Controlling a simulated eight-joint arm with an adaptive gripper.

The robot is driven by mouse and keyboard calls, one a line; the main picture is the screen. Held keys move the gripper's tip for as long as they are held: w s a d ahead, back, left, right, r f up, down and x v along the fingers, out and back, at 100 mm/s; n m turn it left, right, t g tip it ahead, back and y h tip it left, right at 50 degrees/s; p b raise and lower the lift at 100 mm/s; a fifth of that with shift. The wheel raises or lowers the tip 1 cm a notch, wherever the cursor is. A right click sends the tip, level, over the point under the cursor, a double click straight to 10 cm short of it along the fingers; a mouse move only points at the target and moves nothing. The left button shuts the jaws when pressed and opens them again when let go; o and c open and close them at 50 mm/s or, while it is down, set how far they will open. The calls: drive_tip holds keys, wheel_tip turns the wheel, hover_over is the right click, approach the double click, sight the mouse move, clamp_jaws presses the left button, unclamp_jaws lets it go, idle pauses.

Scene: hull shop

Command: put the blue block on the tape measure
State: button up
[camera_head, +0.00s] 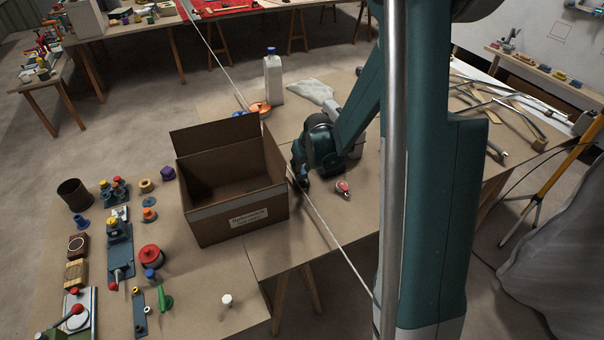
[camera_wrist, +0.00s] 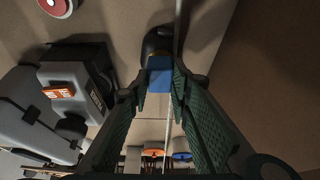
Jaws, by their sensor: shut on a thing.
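My gripper (camera_wrist: 160,88) is shut on the blue block (camera_wrist: 161,76), which sits between its two green ribbed fingers in the wrist view. Directly beyond the block is a dark rounded thing with a yellow-orange part, which looks like the tape measure (camera_wrist: 154,45). The block covers part of it, and I cannot tell whether the two touch. In the head view my gripper (camera_head: 302,182) is low over the table, just right of the cardboard box. The block and the tape measure are not clear there.
The open cardboard box (camera_head: 240,215) stands close left of my gripper. A red-and-white round thing (camera_head: 343,187) lies to the right. A white bottle (camera_head: 272,78) stands behind. A thin cord crosses the table.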

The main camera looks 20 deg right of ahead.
drive_tip(key=shift+f, duration=0.8)
drive_tip(key=shift+f, duration=0.2)
drive_tip(key=o, duration=0.9)
drive_tip(key=shift+r, duration=0.25)
drive_tip(key=shift+p+v, duration=0.8)
drive_tip(key=shift+v, duration=5.15)
